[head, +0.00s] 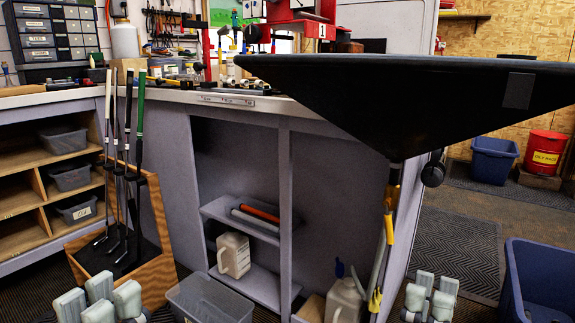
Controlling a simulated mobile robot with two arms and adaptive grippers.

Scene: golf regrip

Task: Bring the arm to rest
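My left gripper (98,302) shows at the lower left edge, in front of the wooden club stand. Its pale grey finger parts are cut off by the frame, and I see nothing held in it. My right gripper (431,297) shows at the bottom, right of centre, above the dark floor. It is also cut off, and I see nothing in it. For both, the finger gap is unclear. Several golf clubs (126,175) stand in the wooden stand (154,240), one with a green grip. No club is seen in either gripper.
A workbench (160,95) with tools runs across the back. A grey bin (208,300) lies between the grippers. A large black shape (420,100) hangs close at upper right, hiding part of the bench. A blue bin (540,275) stands right; floor mats (460,245) lie clear behind the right gripper.

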